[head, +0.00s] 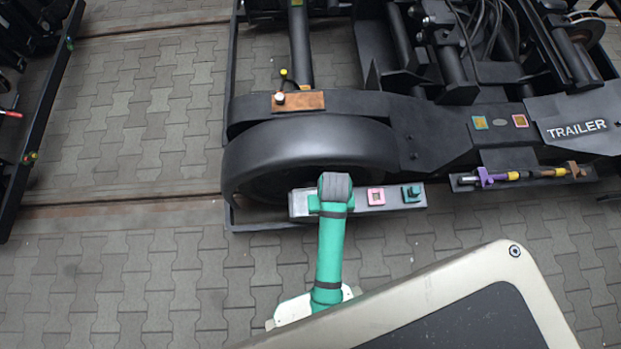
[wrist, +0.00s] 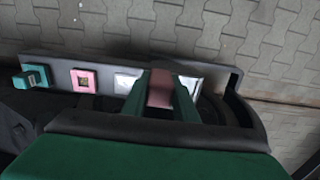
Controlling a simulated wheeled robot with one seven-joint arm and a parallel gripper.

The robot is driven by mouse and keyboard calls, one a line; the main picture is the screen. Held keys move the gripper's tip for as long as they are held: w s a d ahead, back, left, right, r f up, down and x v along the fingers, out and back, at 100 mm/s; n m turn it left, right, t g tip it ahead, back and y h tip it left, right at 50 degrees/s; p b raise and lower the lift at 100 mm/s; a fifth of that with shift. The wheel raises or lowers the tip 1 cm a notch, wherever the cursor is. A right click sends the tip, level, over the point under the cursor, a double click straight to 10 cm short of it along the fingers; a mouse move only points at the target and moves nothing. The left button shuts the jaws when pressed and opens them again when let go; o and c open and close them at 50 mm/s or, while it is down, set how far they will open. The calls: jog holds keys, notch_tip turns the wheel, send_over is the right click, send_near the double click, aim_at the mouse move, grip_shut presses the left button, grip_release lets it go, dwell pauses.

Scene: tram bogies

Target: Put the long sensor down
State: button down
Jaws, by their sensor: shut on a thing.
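My gripper (head: 334,200) is at the grey ledge (head: 405,196) in front of the black wheel. In the wrist view its green fingers (wrist: 160,100) are shut on a dull reddish-brown piece (wrist: 161,88), which I take to be the long sensor; only its near end shows. Pale plates (wrist: 188,85) lie on the ledge on both sides of the fingers. I cannot tell whether the held piece touches the ledge. In the head view my gripper and wrist hide it.
On the ledge, a pink square frame (head: 376,197) and a teal block (head: 411,193) stand right of my gripper. The wheel (head: 300,150) rises behind. A rack with a purple and yellow rod (head: 520,175) is farther right. Paving in front is clear.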

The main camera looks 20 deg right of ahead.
jog(key=w+f, duration=0.2)
jog(key=w, duration=0.1)
jog(key=w+a+f, duration=0.1)
jog(key=w+f, duration=0.2)
jog(key=w+a+f, duration=0.1)
jog(key=w+f, duration=0.1)
jog(key=w, duration=0.1)
jog(key=shift+w+a+f, duration=0.1)
jog(key=shift+f, duration=0.2)
jog(key=f, duration=0.2)
jog(key=shift+w+a+f, duration=0.1)
jog(key=shift+w+f, duration=0.15)
jog(key=shift+f, duration=0.55)
jog(key=shift+f, duration=0.15)
jog(key=c, duration=1.4)
grip_release()
